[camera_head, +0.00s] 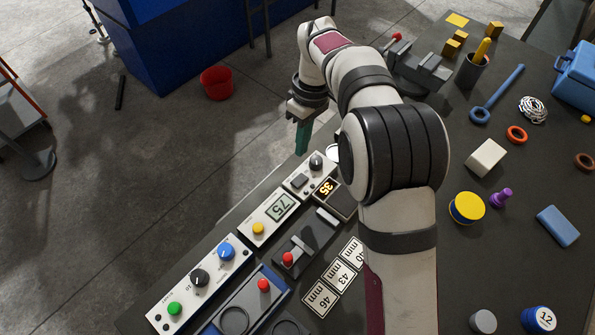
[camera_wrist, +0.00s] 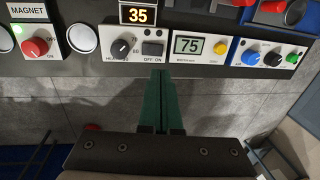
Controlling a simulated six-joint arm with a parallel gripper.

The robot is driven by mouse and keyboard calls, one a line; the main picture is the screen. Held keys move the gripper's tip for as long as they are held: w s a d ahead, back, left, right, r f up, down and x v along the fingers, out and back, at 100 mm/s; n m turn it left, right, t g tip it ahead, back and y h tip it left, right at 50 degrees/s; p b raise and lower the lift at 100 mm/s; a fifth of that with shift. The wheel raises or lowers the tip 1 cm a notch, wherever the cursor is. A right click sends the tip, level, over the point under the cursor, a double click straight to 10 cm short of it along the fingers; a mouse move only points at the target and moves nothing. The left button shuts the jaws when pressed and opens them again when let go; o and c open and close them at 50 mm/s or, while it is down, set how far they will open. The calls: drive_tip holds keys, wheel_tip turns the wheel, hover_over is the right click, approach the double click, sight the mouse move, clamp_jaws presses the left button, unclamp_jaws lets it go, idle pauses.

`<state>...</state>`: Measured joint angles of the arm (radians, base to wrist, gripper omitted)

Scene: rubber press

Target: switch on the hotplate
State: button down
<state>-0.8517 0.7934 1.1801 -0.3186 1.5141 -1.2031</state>
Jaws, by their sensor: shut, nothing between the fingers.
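The hotplate (camera_head: 340,203) is a dark plate with a lit display (camera_head: 326,188) reading 35. Its white panel carries a black heating knob (camera_head: 316,160) and a dark OFF/ON rocker switch (camera_head: 299,181). In the wrist view the switch (camera_wrist: 153,49) sits right of the knob (camera_wrist: 120,48), below the display (camera_wrist: 138,15). Which way the rocker is tipped I cannot tell. My gripper (camera_head: 301,152) has green fingers, shut and empty, pointing down near the panel. In the wrist view the fingertips (camera_wrist: 161,72) appear just below the switch; contact is not clear.
Beside the panel is a unit with a display (camera_head: 280,207) reading 75 and a yellow button (camera_head: 258,228). Further along is a panel with blue, black and green controls (camera_head: 200,278). In the wrist view a red MAGNET knob (camera_wrist: 35,47) is left. Open floor lies beyond the bench edge.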

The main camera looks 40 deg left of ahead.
sight(295, 184)
drive_tip(key=f, duration=0.3)
drive_tip(key=s+f, duration=0.1)
drive_tip(key=f, duration=0.6)
drive_tip(key=shift+s+f, duration=0.35)
drive_tip(key=shift+f, duration=0.05)
drive_tip(key=shift+s+f, duration=0.15)
drive_tip(key=shift+f, duration=0.05)
drive_tip(key=shift+w+r, duration=0.2)
drive_tip(key=shift+w, duration=0.65)
wheel_tip(295, 184, up, 14)
drive_tip(key=w, duration=0.2)
